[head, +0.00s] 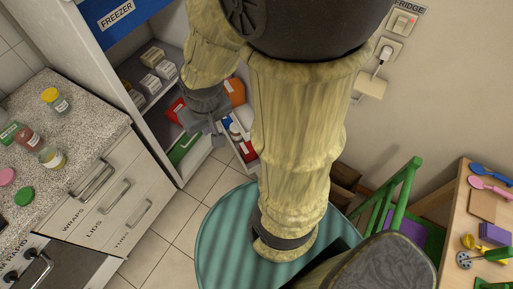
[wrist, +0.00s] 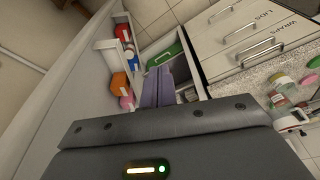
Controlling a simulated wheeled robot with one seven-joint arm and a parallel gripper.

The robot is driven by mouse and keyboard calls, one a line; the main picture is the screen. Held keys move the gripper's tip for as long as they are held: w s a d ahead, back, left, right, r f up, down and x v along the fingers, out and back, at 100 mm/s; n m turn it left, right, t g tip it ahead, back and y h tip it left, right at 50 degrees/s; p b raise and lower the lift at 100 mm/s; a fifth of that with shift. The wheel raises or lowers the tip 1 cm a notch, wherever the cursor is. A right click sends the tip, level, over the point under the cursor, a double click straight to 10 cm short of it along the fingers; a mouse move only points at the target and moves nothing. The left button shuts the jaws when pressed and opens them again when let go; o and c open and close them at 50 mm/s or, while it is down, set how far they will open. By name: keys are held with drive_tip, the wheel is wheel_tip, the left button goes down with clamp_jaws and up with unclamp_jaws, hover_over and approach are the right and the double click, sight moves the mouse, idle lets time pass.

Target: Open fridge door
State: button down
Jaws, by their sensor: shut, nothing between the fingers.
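The fridge (head: 165,110) stands at the upper left in the head view, its lower compartment open and its shelves showing. The blue freezer front (head: 135,28) is above it. The fridge door stands swung out; its bins (head: 236,140) hold red, orange and white items, and my arm hides much of it. In the wrist view the pale door (wrist: 75,95) fills the left, with its bins facing the compartment. My gripper (head: 208,128) is shut and empty, in front of the compartment beside the door bins. Its fingers (wrist: 160,75) point towards a green item inside. I cannot tell whether they touch anything.
A speckled counter (head: 85,100) with jars and drawers stands left of the fridge. A round teal striped surface (head: 225,240) is below my arm. A green chair (head: 395,200) and a wooden table (head: 455,220) with utensils are at the right. Tiled floor (head: 165,235) lies between.

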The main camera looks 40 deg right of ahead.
idle(0.3)
drive_tip(key=w+d+f+n+g+h+b, duration=0.1)
drive_tip(key=d+f+n+g+h+b, duration=0.15)
drive_tip(key=f+b, duration=0.7)
drive_tip(key=w+d+f+n+g+h+b, duration=0.1)
drive_tip(key=d+f+n+g+h+b, duration=0.2)
drive_tip(key=f, duration=1.1)
drive_tip(key=w+d+f+n+g+h+b, duration=0.25)
drive_tip(key=f+b, duration=0.45)
drive_tip(key=f, duration=0.5)
drive_tip(key=w+d+f+n+t+h+b, duration=0.1)
drive_tip(key=w+f+n+h+b, duration=0.2)
drive_tip(key=f+n+h+b, duration=0.1)
drive_tip(key=w+d+f+n+t+h+b, duration=0.1)
drive_tip(key=w+d+f+n+h+b, duration=0.1)
drive_tip(key=f+b, duration=0.5)
drive_tip(key=w+f+n+h, duration=0.1)
drive_tip(key=f+n+h, duration=0.1)
drive_tip(key=h, duration=0.1)
drive_tip(key=shift+w+d+t+h+b, duration=0.2)
drive_tip(key=shift+w+t+h+b, duration=0.1)
drive_tip(key=shift+t+h+b, duration=0.1)
drive_tip(key=shift+d, duration=0.1)
drive_tip(key=s+d+b, duration=0.1)
drive_tip(key=s+d, duration=0.1)
drive_tip(key=d, duration=1.1)
drive_tip(key=shift+d, duration=0.4)
